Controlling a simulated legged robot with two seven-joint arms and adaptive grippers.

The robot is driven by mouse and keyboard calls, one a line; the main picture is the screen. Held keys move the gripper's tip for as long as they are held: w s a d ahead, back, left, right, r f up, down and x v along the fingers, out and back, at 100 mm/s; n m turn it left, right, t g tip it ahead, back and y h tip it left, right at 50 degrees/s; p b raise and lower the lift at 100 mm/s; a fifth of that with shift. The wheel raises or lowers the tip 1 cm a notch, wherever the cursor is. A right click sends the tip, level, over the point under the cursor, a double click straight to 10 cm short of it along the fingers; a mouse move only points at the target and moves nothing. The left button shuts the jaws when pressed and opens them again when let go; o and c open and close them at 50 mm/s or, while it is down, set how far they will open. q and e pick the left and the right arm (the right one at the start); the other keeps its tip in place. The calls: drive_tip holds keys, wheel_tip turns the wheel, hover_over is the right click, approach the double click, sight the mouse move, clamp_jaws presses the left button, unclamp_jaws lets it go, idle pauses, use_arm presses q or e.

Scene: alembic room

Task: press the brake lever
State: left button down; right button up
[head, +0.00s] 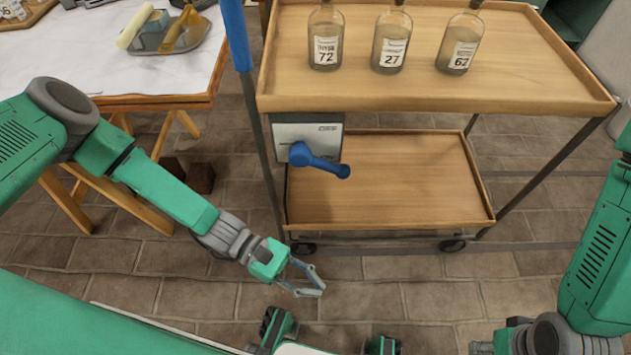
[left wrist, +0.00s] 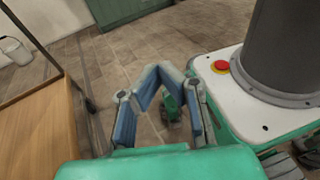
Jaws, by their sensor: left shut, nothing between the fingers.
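The brake lever (head: 322,163) is blue, with a round hub at its left and an arm pointing right and slightly down to a dark tip. It sits in front of a light grey panel (head: 305,132) on the left of the wooden cart (head: 440,95). My left gripper (head: 316,284) is shut and empty, below the lever and in front of the cart's lower end, well apart from the lever. Its closed fingers (left wrist: 160,72) also show in the left wrist view, where the lever is not seen. My right gripper is out of view; only part of my right arm shows.
Three labelled bottles (head: 391,42) stand on the cart's top. Its lower shelf (head: 400,180) is bare. A blue upright bar (head: 236,35) rises at the cart's left corner. A trestle table (head: 150,100) stands left. Tiled floor (head: 400,295) lies open before the cart.

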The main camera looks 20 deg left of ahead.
sight(321, 160)
use_arm(q)
drive_tip(key=w+a+r+n+t+h+b, duration=0.1)
drive_tip(key=w+a+n+t+h, duration=0.3)
drive_tip(key=w+a+n+t, duration=0.5)
drive_tip(key=w+a+t+b, duration=0.1)
drive_tip(key=w+a+t, duration=0.1)
drive_tip(key=w+a, duration=0.4)
drive_tip(key=shift+w+a+r+t, duration=0.2)
drive_tip(key=shift+t, duration=0.2)
drive_tip(key=r+b+x, duration=0.2)
drive_tip(key=x, duration=1)
drive_tip(key=shift+w+r, duration=0.25)
drive_tip(key=shift+r, duration=0.2)
